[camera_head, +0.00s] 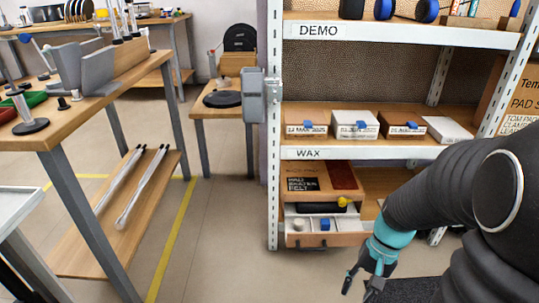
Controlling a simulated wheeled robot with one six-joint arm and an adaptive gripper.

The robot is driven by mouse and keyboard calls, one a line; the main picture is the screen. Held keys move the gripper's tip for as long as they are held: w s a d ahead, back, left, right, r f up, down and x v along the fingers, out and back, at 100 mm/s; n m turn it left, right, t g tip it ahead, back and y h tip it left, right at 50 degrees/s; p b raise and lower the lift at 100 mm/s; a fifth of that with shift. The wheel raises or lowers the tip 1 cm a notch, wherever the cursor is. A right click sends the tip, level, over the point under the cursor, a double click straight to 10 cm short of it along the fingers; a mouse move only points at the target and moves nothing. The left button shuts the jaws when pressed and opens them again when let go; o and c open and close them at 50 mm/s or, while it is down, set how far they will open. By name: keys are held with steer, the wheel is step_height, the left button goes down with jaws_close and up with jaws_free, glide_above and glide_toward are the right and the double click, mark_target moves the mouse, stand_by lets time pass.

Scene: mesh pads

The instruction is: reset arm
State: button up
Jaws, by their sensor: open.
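My gripper (359,283) is at the lower right of the head view, at the end of my dark arm with a teal wrist band. Its dark fingers point down and stand apart, with nothing seen between them. It hangs over the floor, in front of the shelf unit and to the right of the open drawer (303,240) in the picture.
The shelf unit (274,130) stands ahead, with several small boxes (355,124) on its middle shelf. The drawer holds small white and blue items. A workbench (65,120) stands at the left. Bare floor (215,240) lies between the bench and shelves.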

steer(key=s+a+r+n+t+h+p, duration=0.1)
steer(key=s+a+r+n+t+p, duration=0.1)
steer(key=r, duration=0.9)
steer(key=s+a+r+n+t+h+p, duration=0.2)
steer(key=r+t, duration=0.3)
steer(key=r, duration=0.6)
steer(key=shift+s+a+n+t, duration=0.3)
steer(key=shift+s+n, duration=0.1)
steer(key=shift+s, duration=0.3)
